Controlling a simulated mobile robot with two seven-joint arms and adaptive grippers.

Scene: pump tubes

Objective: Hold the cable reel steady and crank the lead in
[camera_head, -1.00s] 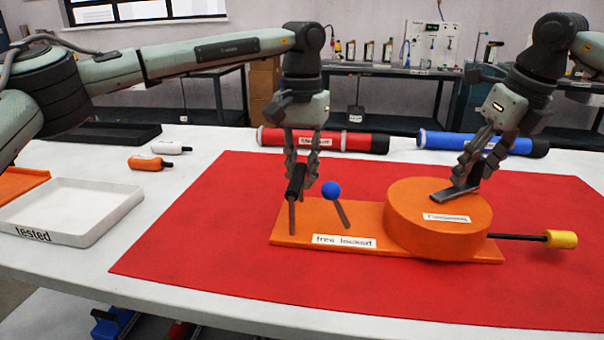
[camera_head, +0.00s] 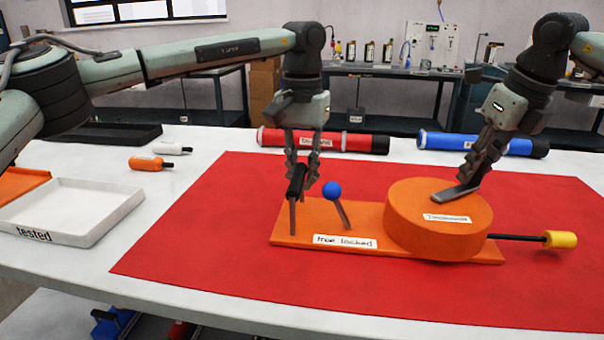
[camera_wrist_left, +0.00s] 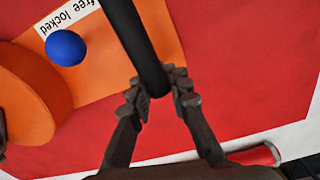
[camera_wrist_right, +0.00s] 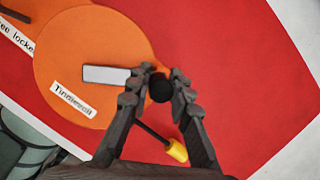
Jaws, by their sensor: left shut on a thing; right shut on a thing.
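The cable reel is an orange drum (camera_head: 420,225) on a flat orange base (camera_head: 375,217) in the head view. A black upright handle (camera_head: 296,182) stands at the base's left end, and my left gripper (camera_head: 302,178) is shut on it. A blue-balled lever (camera_head: 332,190) leans left, toward the "free" side of the "free locked" label (camera_head: 345,242). My right gripper (camera_head: 474,178) is shut on the dark crank knob (camera_wrist_right: 160,88). The grey crank arm (camera_wrist_right: 107,74) lies across the drum top. The dark lead (camera_head: 515,237) leaves the drum rightward, ending in a yellow plug (camera_head: 560,239).
The reel sits on a red mat (camera_head: 200,245) with bare space left and front. Red (camera_head: 325,141) and blue (camera_head: 478,143) tubes lie behind it.

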